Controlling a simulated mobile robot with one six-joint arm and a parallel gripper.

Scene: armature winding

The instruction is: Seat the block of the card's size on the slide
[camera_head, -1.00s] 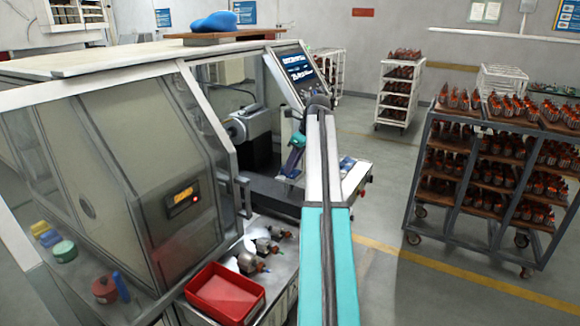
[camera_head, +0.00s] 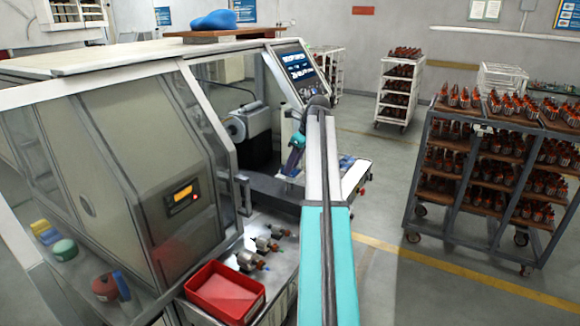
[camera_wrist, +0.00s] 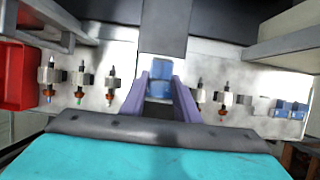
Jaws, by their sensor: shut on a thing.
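My gripper (camera_wrist: 160,92) is shut on a blue block (camera_wrist: 160,72), held between its two purple fingers in the wrist view. A dark grey strip (camera_wrist: 165,30), possibly the slide, lies just beyond the block; I cannot tell whether they touch. More blue blocks (camera_wrist: 290,109) lie at the right of the bench; blue shapes also show beside my arm in the head view (camera_head: 347,162). In the head view my gripper (camera_head: 292,163) is small, low over the machine's front and partly hidden by my arm. I cannot make out a size card.
A red tray (camera_head: 224,291) sits at the bench's near end. A loaded trolley (camera_head: 462,190) stands at the right.

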